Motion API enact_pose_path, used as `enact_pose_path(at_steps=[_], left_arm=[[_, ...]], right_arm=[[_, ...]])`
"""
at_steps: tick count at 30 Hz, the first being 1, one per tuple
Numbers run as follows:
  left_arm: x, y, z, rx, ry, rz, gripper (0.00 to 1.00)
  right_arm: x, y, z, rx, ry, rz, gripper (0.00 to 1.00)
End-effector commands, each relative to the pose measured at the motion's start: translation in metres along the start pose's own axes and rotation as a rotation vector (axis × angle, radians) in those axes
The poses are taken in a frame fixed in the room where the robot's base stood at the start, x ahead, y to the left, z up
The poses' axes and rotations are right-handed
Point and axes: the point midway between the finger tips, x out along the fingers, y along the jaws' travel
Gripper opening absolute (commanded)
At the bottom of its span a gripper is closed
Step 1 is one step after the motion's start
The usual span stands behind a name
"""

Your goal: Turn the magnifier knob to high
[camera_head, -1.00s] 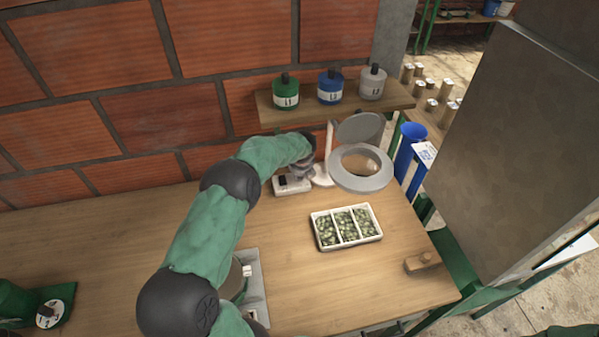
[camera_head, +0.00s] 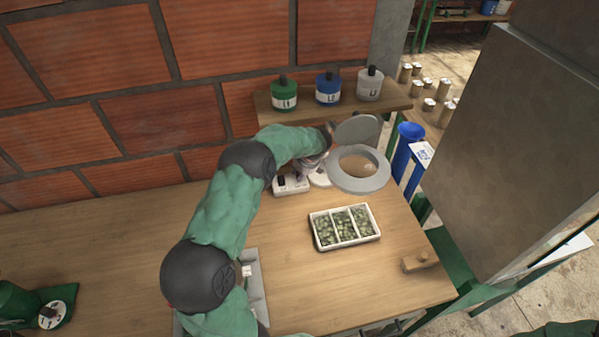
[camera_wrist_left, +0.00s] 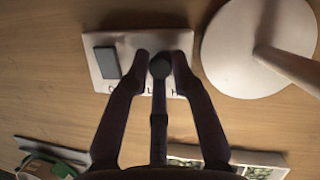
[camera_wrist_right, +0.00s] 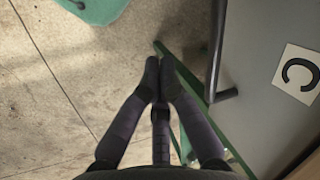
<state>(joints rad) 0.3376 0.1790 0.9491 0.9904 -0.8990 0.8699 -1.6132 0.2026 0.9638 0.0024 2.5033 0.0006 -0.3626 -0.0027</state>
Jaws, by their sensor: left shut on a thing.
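The magnifier (camera_head: 359,183) has a grey ring lens with a raised round cover (camera_head: 358,130) behind it. A white control box (camera_head: 287,187) with a dark switch sits at its left. In the left wrist view the box (camera_wrist_left: 124,55) carries a dark round knob (camera_wrist_left: 160,66) with the letters O, L and H partly visible. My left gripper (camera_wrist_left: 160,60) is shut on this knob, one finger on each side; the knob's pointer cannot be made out. In the head view my left gripper (camera_head: 306,172) hides the knob. My right gripper (camera_wrist_right: 159,68) is shut and empty, away from the table.
A white tray (camera_head: 318,244) of green beans in compartments stands in front of the magnifier. A shelf (camera_head: 300,113) above holds green, blue and grey containers. The magnifier's round base (camera_wrist_left: 235,60) is right of the box. A grey cabinet (camera_head: 510,140) stands at the right.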

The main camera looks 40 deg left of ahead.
Motion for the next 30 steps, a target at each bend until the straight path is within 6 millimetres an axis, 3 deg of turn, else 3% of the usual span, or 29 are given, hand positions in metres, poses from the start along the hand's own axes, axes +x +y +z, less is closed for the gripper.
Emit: enact_pose_path(at_steps=[1,12,13,15,30], left_arm=[[-0.0058,-0.0057,0.0073,-0.008,-0.012,-0.017,0.00],[-0.0060,-0.0055,0.0083,-0.012,-0.014,-0.016,0.00],[-0.0061,-0.0055,0.0084,-0.012,-0.014,-0.016,0.30],[-0.0059,-0.0051,0.0083,-0.012,-0.014,-0.015,0.46],[-0.0012,-0.0003,0.0031,0.064,-0.005,-0.034,0.46]], right_arm=[[-0.0004,-0.0001,0.0000,0.000,0.000,0.000,0.00],[-0.0003,-0.0001,0.0000,0.000,0.000,0.000,0.00],[-0.0004,-0.0001,0.0000,0.000,0.000,0.000,0.00],[-0.0004,-0.0001,0.0000,0.000,0.000,0.000,0.00],[0.0033,0.0012,-0.0001,0.000,0.000,0.000,0.00]])
